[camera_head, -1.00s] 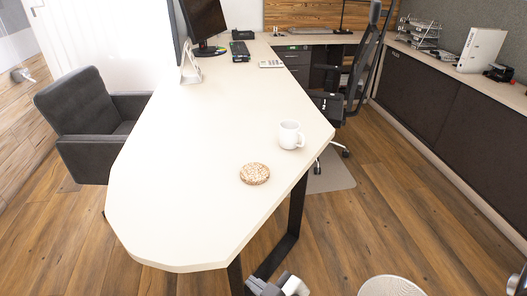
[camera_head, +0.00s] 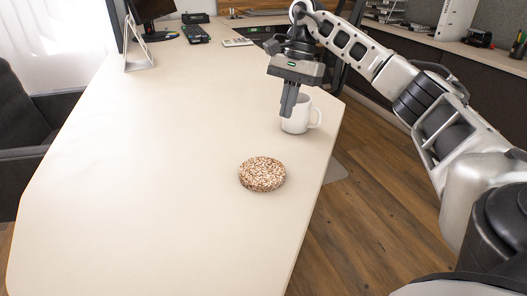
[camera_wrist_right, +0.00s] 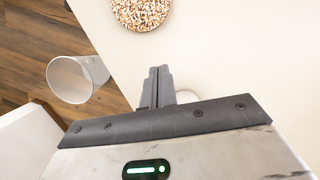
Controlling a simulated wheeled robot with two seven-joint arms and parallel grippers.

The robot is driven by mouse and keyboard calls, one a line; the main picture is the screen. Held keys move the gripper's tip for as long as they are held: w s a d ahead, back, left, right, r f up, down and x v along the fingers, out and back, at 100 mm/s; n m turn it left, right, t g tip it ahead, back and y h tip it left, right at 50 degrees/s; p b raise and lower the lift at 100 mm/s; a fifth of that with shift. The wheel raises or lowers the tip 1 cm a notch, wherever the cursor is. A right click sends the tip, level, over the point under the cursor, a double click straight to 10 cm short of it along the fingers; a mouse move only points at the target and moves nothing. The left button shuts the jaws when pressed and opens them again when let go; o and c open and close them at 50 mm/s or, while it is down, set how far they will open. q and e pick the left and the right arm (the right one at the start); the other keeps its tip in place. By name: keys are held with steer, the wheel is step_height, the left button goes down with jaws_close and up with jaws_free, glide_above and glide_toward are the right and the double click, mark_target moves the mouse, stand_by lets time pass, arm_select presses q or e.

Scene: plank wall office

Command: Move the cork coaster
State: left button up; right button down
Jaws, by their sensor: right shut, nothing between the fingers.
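The cork coaster (camera_head: 262,174), a speckled tan disc, lies flat on the pale desk, near its right edge. It also shows, cut off, at the top of the right wrist view (camera_wrist_right: 142,13). My right gripper (camera_head: 287,112) points down above the desk, beyond the coaster and apart from it. Its fingers (camera_wrist_right: 158,74) are shut together with nothing between them. My left gripper is out of view.
A white mug (camera_head: 297,117) stands just behind my right gripper, partly hidden by it. The desk (camera_head: 150,190) is clear left of the coaster. A whitish round bin (camera_wrist_right: 72,80) stands beyond the desk edge.

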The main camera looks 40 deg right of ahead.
mark_target(280, 160)
steer(key=shift+h, duration=0.4)
steer(key=f+b, duration=0.1)
steer(key=f, duration=0.2)
steer(key=s+f+b, duration=0.1)
steer(key=f, duration=0.2)
steer(key=f+b, duration=0.1)
steer(key=f, duration=0.2)
steer(key=shift+s, duration=0.25)
steer(key=shift+s+a+r, duration=0.1)
steer(key=shift+s+a, duration=0.1)
steer(key=shift+a, duration=0.45)
steer(key=shift+s+a+r, duration=0.1)
steer(key=shift+s+a, duration=0.05)
steer(key=shift+a, duration=0.45)
steer(key=shift+s+a, duration=0.15)
steer(key=shift+a, duration=0.45)
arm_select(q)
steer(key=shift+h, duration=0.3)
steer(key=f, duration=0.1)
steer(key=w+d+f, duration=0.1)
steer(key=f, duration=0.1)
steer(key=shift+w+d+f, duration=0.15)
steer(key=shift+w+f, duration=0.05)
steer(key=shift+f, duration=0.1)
arm_select(e)
steer(key=shift+a, duration=0.1)
